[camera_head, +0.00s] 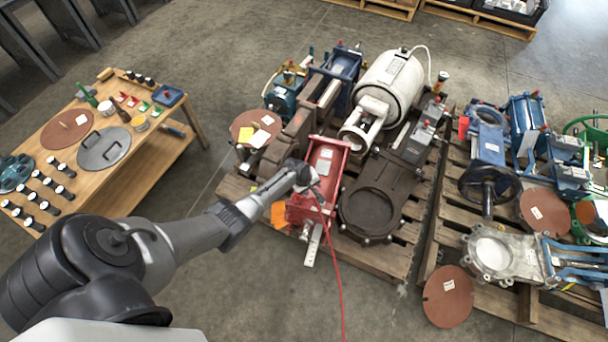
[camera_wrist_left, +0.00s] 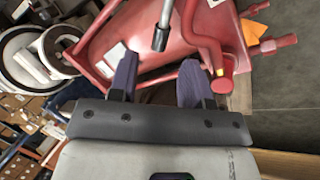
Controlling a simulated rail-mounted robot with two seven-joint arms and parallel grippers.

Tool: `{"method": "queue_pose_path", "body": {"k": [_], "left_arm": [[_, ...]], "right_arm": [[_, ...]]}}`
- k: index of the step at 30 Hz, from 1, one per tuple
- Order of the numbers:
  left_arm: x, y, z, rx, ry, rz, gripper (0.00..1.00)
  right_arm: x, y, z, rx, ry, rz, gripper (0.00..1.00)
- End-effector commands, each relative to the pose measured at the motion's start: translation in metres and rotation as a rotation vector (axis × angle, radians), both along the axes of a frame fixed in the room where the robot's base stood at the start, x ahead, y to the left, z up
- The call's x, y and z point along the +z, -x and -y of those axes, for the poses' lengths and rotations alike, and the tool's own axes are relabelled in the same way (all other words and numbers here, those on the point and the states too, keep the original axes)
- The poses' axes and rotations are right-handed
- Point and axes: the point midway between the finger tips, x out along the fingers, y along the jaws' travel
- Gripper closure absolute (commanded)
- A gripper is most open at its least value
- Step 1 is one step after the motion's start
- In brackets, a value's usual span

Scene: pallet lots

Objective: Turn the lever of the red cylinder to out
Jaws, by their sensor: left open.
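The red cylinder (camera_head: 325,165) lies among the equipment on the left pallet, with a white label on its body. In the left wrist view the red cylinder (camera_wrist_left: 105,40) fills the space in front of the fingers. A grey rod (camera_wrist_left: 163,25) with a dark end crosses its face, and a bent red pipe (camera_wrist_left: 205,42) stands to the right of it. I cannot tell for sure which of these is the lever. My left gripper (camera_wrist_left: 158,82) is open, with nothing between its dark fingers. In the head view my left gripper (camera_head: 308,180) is over the red cylinder's left side and partly hides it. My right gripper is out of view.
A white tank (camera_head: 390,82) and dark flanged valve (camera_head: 372,210) crowd the left pallet. An orange tag (camera_head: 279,215) hangs beside the red cylinder, and a red hose (camera_head: 335,265) trails forward. A wooden table (camera_head: 165,155) stands left. Floor between table and pallet is clear.

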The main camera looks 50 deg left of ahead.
Motion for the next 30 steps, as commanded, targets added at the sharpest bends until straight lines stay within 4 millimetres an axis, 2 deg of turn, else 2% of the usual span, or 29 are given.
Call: {"method": "queue_pose_path", "body": {"k": [1, 3, 9, 15, 21, 30], "left_arm": [[0.017, 0.004, -0.001, -0.001, -0.001, 0.0, 0.56], [0.028, 0.009, -0.002, -0.002, -0.002, -0.001, 0.56], [0.06, 0.021, -0.005, -0.001, -0.001, 0.0, 0.56], [0.082, 0.03, -0.007, -0.001, -0.001, 0.0, 0.56], [0.092, 0.035, -0.008, -0.001, -0.001, 0.0, 0.56], [0.093, 0.036, -0.008, 0.0, 0.0, -0.001, 0.56]], "right_arm": [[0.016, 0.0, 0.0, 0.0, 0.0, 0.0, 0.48], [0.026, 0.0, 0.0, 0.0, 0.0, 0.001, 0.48], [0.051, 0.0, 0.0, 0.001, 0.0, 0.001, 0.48], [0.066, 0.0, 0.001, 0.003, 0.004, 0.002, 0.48], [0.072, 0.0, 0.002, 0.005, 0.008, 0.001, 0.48], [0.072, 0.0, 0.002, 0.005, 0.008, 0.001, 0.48]]}}
